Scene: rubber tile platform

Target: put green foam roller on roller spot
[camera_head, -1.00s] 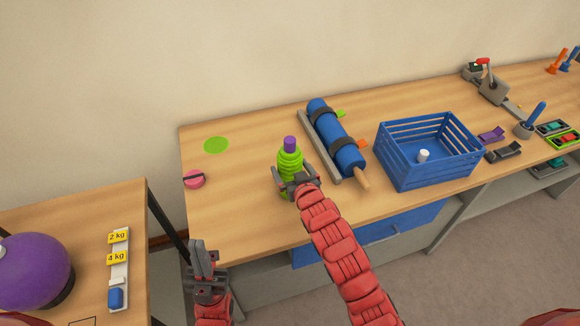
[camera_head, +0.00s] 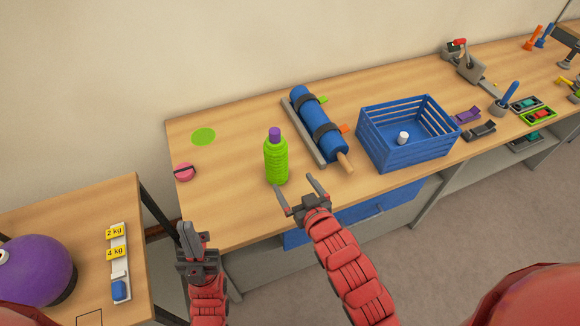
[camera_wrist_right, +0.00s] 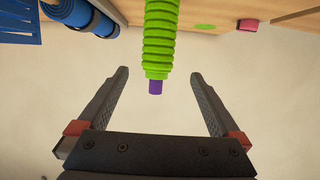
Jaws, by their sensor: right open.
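The green ribbed foam roller (camera_head: 276,162) with a purple top stands upright on the wooden table. In the right wrist view the roller (camera_wrist_right: 159,40) appears upside down, its purple end toward me. The flat green disc, the roller spot (camera_head: 203,137), lies bare on the table at the back left of the roller. It also shows small in the right wrist view (camera_wrist_right: 205,27). My right gripper (camera_head: 297,186) is open and empty just in front and right of the roller. My left gripper (camera_head: 188,238) is at the table's front left, seen edge-on, its opening unclear.
A pink round object (camera_head: 184,172) lies left of the roller. A blue roll on a grey rack (camera_head: 316,122) and a blue crate (camera_head: 408,134) stand to the right. A lower table (camera_head: 75,235) with a purple ball is at the left. The table between roller and spot is clear.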

